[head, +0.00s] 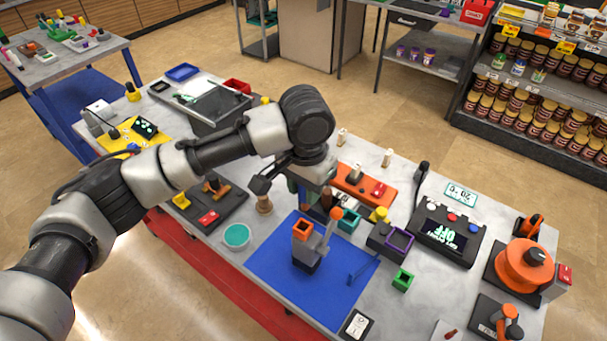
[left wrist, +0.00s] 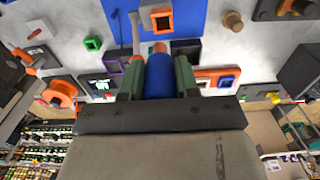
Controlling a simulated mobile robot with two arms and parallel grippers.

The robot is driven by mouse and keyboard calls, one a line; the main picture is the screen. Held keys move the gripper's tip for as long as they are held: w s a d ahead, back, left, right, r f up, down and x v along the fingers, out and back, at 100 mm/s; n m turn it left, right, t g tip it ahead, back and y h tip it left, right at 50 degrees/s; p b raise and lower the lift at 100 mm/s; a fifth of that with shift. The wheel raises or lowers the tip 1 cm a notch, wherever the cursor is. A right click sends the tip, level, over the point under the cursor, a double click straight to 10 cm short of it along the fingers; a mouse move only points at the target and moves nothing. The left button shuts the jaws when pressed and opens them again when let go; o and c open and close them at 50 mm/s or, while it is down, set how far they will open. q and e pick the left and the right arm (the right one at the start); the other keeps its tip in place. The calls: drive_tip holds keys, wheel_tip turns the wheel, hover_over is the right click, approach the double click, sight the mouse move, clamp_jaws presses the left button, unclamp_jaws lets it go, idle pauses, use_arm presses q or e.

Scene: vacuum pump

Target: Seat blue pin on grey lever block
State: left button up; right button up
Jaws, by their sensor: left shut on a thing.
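My left gripper (head: 308,194) is above the table, just behind the blue mat. In the left wrist view its two green fingers (left wrist: 158,66) are shut on the blue pin (left wrist: 159,78), a thick blue cylinder. An orange piece shows at the pin's far end; I cannot tell if it belongs to it. In the head view I cannot make out the pin. The grey lever block (head: 306,262) stands on the mat, with an orange square socket (head: 302,229) on top and a slanted lever with an orange knob (head: 336,213). The pin is apart from the block. My right gripper is out of view.
The blue mat (head: 275,272) has bare room around the block. A teal bowl (head: 237,235) and a wooden peg (head: 264,204) stand left. A purple frame (head: 399,240), a green frame (head: 402,279) and an OFF display box (head: 442,234) are right. An orange tray (head: 362,188) is behind.

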sight(302, 207)
use_arm(q)
drive_tip(key=shift+a+f, duration=0.1)
drive_tip(key=shift+f, duration=0.05)
drive_tip(key=shift+w+a+f+b, duration=0.1)
drive_tip(key=shift+a+f+b, duration=0.2)
drive_tip(key=shift+f+b, duration=0.35)
wheel_tip(302, 207, down, 2)
drive_tip(key=b, duration=0.3)
drive_tip(key=shift+d+f, duration=0.1)
drive_tip(key=shift+d, duration=0.05)
drive_tip(key=shift+f+b, duration=0.3)
drive_tip(key=shift+b, duration=0.35)
drive_tip(key=shift+f, duration=0.75)
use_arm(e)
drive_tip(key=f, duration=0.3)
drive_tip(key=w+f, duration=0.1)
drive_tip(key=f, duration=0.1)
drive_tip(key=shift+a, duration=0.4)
use_arm(q)
drive_tip(key=shift+p, duration=0.8)
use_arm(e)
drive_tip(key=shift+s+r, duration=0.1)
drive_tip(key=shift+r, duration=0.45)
